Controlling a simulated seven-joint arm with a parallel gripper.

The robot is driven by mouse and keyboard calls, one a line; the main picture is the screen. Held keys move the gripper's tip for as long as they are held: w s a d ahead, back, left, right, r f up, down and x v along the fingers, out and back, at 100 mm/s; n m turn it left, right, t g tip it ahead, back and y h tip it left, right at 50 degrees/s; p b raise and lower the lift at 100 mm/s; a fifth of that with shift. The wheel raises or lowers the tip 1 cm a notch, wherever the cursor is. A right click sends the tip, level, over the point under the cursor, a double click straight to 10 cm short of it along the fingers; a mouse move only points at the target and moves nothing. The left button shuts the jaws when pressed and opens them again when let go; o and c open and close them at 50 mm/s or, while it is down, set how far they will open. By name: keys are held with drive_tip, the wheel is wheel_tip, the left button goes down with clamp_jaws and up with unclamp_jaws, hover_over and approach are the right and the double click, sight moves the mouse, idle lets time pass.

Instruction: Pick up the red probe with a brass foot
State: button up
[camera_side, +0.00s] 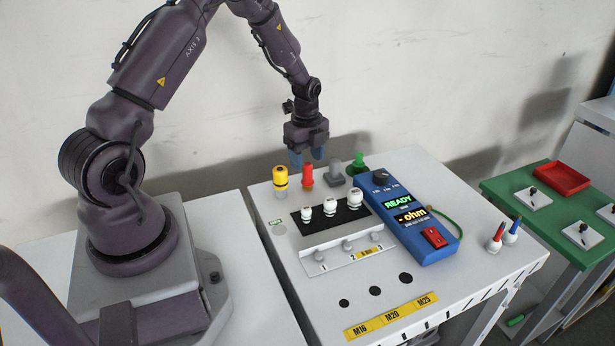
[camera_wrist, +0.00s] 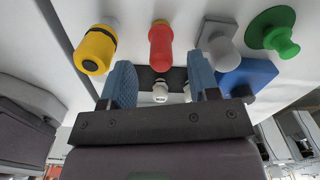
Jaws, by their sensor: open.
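A red probe (camera_side: 307,176) stands upright in the back row on the white bench, between a yellow-and-black piece and a grey piece. The open fingers (camera_wrist: 161,78) also show in the wrist view, apart from the probe.
Close neighbours are the yellow piece (camera_side: 280,178), grey piece (camera_side: 335,174) and green piece (camera_side: 356,162). A black strip (camera_side: 336,219) with white knobs lies in front, beside a blue meter (camera_side: 402,214). Red-and-white (camera_side: 496,238) and blue-and-white (camera_side: 513,231) pieces stand at right.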

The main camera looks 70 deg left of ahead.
sight(307, 163)
wheel_tip(307, 163, down, 4)
drive_tip(key=shift+d+f, duration=0.1)
drive_tip(key=shift+f, duration=0.05)
drive_tip(key=c, duration=1)
